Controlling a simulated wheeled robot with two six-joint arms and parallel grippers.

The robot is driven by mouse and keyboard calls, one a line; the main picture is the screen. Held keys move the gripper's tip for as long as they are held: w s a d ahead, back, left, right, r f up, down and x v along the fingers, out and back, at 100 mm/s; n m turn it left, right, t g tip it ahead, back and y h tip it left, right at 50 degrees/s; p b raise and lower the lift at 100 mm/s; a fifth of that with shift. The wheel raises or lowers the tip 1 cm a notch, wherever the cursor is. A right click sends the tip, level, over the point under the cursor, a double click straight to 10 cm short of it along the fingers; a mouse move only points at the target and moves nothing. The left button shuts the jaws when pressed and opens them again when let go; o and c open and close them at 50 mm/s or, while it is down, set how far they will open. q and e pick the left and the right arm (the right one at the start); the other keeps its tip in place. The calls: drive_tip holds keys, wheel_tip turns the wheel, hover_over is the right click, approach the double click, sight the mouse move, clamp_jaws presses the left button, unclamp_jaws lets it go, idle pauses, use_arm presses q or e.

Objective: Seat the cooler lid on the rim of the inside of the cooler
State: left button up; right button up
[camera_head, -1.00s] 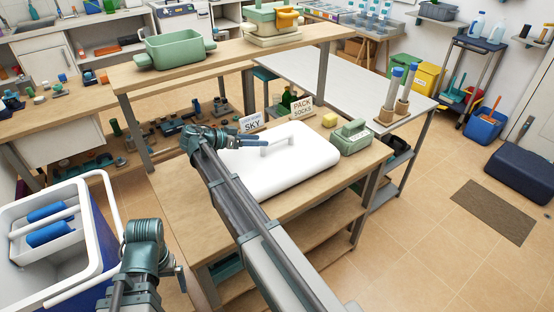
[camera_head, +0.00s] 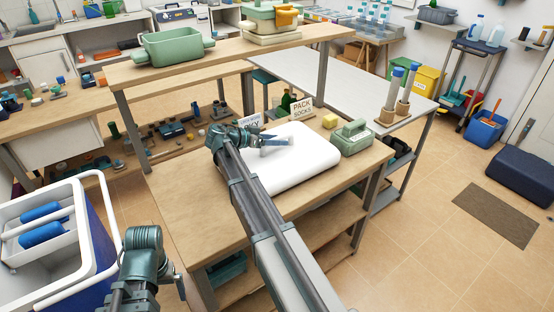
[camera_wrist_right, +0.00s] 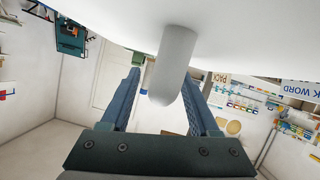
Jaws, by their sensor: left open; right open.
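The white cooler lid (camera_head: 312,163) lies flat on the wooden table, its handle up. My right gripper (camera_head: 280,141) is open at the lid handle. In the right wrist view the handle (camera_wrist_right: 172,65) stands between the two open fingers (camera_wrist_right: 166,90); I cannot tell whether they touch it. The cooler (camera_head: 101,232), blue with a white rim, stands open at the lower left, with a white tray and blue rolls inside. My left gripper (camera_head: 180,287) is open and empty, beside the cooler's right side. The arm hides part of the lid.
The lid's wooden table (camera_head: 185,205) has bare room at its left. A green box with a handle (camera_head: 352,138), a yellow block (camera_head: 330,120) and a sign (camera_head: 301,108) stand near the lid. A raised shelf (camera_head: 225,62) runs behind.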

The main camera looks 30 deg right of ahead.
clamp_jaws()
idle(1.4)
